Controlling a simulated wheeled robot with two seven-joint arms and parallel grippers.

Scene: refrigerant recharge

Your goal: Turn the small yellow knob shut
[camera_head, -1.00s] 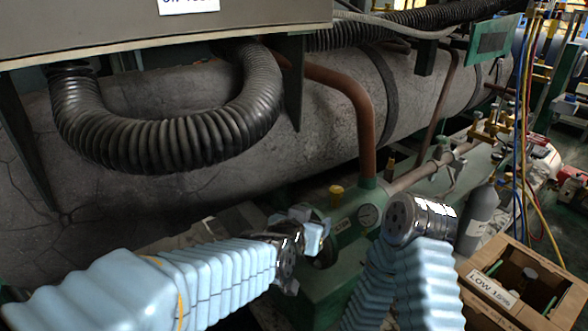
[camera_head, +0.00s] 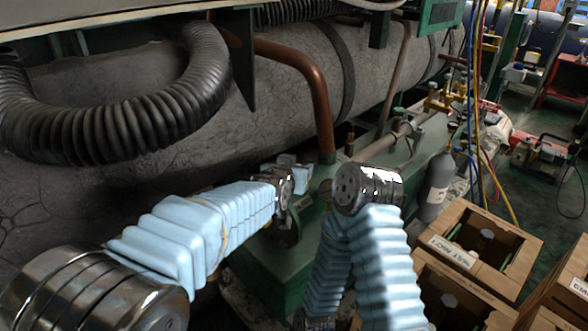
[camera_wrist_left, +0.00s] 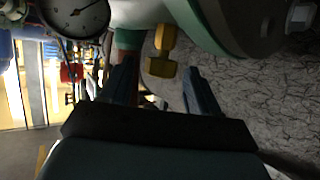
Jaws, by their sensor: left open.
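The small yellow knob (camera_wrist_left: 161,60) shows in the left wrist view as a T-shaped handle. It lies between the lines of my left gripper's two dark fingers (camera_wrist_left: 160,78), around and just past the tips; contact cannot be told. The left gripper is open. In the head view the left gripper (camera_head: 291,176) is at the green machine body, near the foot of the copper pipe, and the knob is hidden there. My right arm is bent in front of the machine; its gripper is not visible.
A round gauge (camera_wrist_left: 76,14) sits left of the knob in the left wrist view. A copper pipe (camera_head: 319,105) rises behind the left gripper. A grey cylinder (camera_head: 436,186) and open cardboard boxes (camera_head: 476,266) stand to the right. A large grey tank (camera_head: 280,110) runs behind.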

